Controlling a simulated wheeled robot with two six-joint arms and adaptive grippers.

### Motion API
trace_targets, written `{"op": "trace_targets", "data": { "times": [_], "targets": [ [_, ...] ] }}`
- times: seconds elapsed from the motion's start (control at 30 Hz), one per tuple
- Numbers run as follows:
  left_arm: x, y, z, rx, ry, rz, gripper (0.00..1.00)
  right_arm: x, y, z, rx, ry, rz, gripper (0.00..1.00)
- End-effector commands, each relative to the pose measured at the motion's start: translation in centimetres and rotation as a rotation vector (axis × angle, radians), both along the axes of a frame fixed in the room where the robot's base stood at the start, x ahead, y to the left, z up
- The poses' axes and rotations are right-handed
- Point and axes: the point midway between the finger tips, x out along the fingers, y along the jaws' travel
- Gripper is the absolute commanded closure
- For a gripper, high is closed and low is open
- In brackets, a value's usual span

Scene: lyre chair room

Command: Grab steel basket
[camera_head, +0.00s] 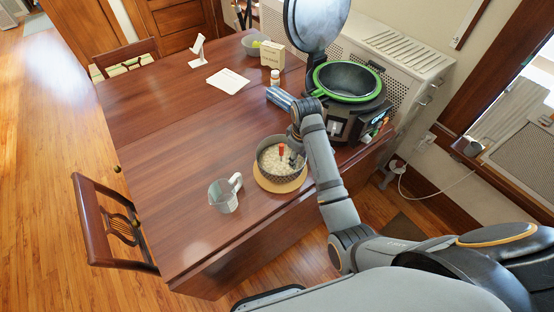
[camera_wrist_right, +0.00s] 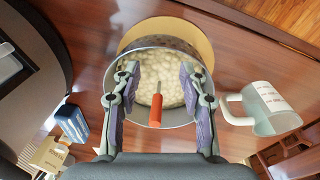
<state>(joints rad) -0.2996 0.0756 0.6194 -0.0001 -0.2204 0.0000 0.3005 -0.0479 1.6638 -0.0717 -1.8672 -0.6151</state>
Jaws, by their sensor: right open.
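The steel basket (camera_head: 276,177) is round and holds pale, lumpy food. It stands on a round wooden board (camera_head: 259,181) near the table's front edge. An orange-red handle (camera_wrist_right: 156,108) rises from the basket; it shows small in the head view (camera_head: 281,150). My right gripper (camera_head: 294,157) is over the basket, pointing down. In the right wrist view its open fingers (camera_wrist_right: 158,73) lie on both sides of the handle, with a gap on each side. The basket (camera_wrist_right: 178,117) also shows there beneath the fingers. My left gripper is not in view.
A glass measuring cup (camera_head: 224,196) stands left of the board. A black cooker with a green-rimmed pot (camera_head: 349,80) and raised lid (camera_head: 316,22) stands behind my right arm. The table's left is clear.

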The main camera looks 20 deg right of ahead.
Motion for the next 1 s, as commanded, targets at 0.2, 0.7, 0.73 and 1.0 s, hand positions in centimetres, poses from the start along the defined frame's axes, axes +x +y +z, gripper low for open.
{"op": "trace_targets", "data": {
  "times": [0.2,0.7,0.73,1.0],
  "targets": [
    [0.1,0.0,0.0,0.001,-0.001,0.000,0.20,4.6,2.3,4.3,0.007,0.049,0.174,0.57],
    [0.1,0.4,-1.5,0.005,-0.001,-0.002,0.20,7.1,4.2,6.7,0.006,0.102,0.333,0.57],
    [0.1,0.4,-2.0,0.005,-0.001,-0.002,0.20,7.1,4.2,6.2,0.006,0.101,0.333,0.57],
    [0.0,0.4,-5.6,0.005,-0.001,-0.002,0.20,7.1,4.2,2.6,0.006,0.099,0.331,0.57]
  ]
}}
